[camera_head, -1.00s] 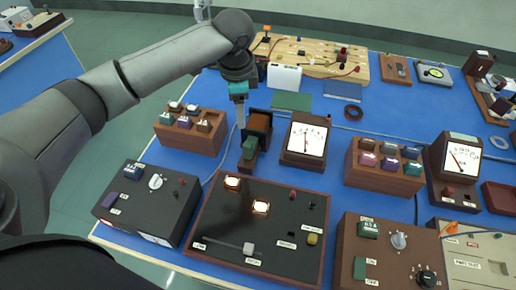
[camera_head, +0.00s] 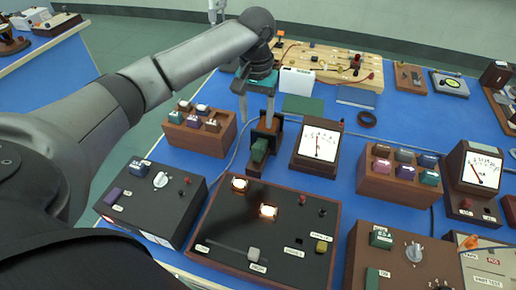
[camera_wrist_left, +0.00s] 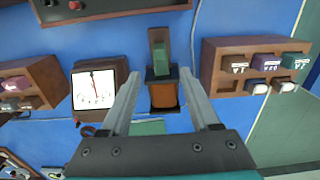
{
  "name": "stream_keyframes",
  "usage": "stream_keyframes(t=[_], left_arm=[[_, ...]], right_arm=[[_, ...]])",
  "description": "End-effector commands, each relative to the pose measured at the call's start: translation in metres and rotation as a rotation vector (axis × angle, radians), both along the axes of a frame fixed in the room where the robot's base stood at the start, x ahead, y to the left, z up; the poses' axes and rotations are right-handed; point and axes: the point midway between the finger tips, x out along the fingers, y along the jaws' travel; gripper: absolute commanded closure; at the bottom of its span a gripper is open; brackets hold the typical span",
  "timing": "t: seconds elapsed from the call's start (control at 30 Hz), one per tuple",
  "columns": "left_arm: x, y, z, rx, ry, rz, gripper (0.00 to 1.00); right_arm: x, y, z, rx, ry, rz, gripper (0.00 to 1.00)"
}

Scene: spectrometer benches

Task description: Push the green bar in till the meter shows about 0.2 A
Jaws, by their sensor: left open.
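The green bar (camera_head: 259,150) sits at the near end of a brown wooden holder (camera_head: 267,131) on the blue bench. My left gripper (camera_head: 256,122) is open, its fingers apart above the holder and the bar's far end. The left wrist view shows the green bar (camera_wrist_left: 160,58) between the open fingers (camera_wrist_left: 160,78), with nothing held; contact cannot be told. The white-faced meter (camera_head: 319,143) stands just right of the holder. Its needle stands near upright, but its numbers are too small to read. The meter (camera_wrist_left: 94,90) also shows in the wrist view.
A black lamp panel (camera_head: 225,228) lies in front of the holder. A wooden block rack (camera_head: 230,125) stands left of it, another (camera_head: 400,187) to the right. A second meter (camera_head: 482,170) stands at far right.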

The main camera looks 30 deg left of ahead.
Motion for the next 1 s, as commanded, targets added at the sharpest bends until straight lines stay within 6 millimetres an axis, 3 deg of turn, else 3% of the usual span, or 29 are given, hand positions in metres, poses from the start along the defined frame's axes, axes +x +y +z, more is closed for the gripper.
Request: stream_keyframes(t=[0.03, 0.3, 0.5, 0.7, 1.0], left_arm=[[-0.001, 0.0, -0.015, 0.0, 0.003, 0.0, 0.38], [-0.001, 0.0, -0.074, 0.0, 0.002, -0.001, 0.38], [0.0, 0.0, -0.105, 0.001, 0.001, -0.004, 0.38], [0.0, 0.0, -0.117, 0.001, -0.001, -0.003, 0.38], [0.0, 0.0, -0.118, 0.001, -0.001, -0.004, 0.4]], right_arm=[[0.0, 0.0, -0.005, 0.0, 0.0, 0.0, 0.4], [0.0, 0.0, -0.018, 0.0, 0.0, 0.0, 0.4], [0.0, 0.0, -0.026, 0.0, 0.0, 0.0, 0.4], [0.0, 0.0, -0.028, 0.0, 0.0, 0.0, 0.4], [0.0, 0.0, -0.028, 0.0, 0.0, 0.0, 0.4]])
